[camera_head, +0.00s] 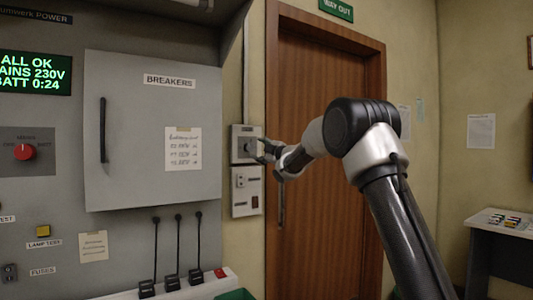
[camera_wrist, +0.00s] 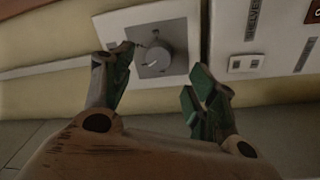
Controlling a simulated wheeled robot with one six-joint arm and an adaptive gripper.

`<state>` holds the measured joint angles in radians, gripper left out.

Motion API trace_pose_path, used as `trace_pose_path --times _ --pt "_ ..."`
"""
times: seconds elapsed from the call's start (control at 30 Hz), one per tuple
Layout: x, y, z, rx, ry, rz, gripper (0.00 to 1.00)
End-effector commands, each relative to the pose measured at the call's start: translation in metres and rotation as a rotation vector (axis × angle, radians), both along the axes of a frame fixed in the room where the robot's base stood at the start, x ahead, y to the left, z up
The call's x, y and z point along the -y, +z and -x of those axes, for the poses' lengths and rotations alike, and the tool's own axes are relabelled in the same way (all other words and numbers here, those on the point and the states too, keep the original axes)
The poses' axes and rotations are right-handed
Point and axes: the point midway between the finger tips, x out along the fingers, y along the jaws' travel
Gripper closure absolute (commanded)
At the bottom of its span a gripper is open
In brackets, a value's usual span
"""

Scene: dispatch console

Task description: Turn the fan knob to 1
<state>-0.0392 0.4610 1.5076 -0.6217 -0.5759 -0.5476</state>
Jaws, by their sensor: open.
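The fan knob (camera_wrist: 155,58) is a round grey knob with a pale pointer mark, on a square grey plate in a white wall panel (camera_wrist: 110,27). In the wrist view it lies just beyond and between my gripper's (camera_wrist: 160,85) two open fingers, nearer the left fingertip. I cannot tell whether that fingertip touches it. No scale numbers are readable around the knob. In the head view my gripper (camera_head: 268,150) is at the upper panel (camera_head: 237,131) beside the door, and partly covers the knob (camera_head: 249,147).
A second panel with a socket (camera_head: 246,190) is right below the knob panel. The brown door (camera_head: 330,75) is close on the right. The breaker cabinet (camera_head: 130,115) stands on the left, with a red knob (camera_head: 24,152) and several black levers (camera_head: 178,250). A small table (camera_head: 505,225) is at far right.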

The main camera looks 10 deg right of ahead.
Motion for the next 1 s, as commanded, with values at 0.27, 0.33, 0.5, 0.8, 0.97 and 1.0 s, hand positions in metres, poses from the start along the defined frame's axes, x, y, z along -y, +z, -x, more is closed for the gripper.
trace_pose_path --times 0.27,0.33,0.5,0.8,0.97,1.0 --pt "0.015 -0.004 0.039 -0.001 -0.001 -0.001 0.43" --pt "0.016 -0.004 0.042 -0.001 -0.001 -0.001 0.43" --pt "0.017 -0.004 0.043 -0.001 -0.001 -0.001 0.43" --pt "0.017 -0.005 0.043 -0.003 0.000 -0.007 0.43" --pt "0.038 -0.041 0.037 -0.168 -0.088 -0.074 0.43" --pt "0.047 -0.065 0.039 -0.244 -0.130 -0.099 0.43"
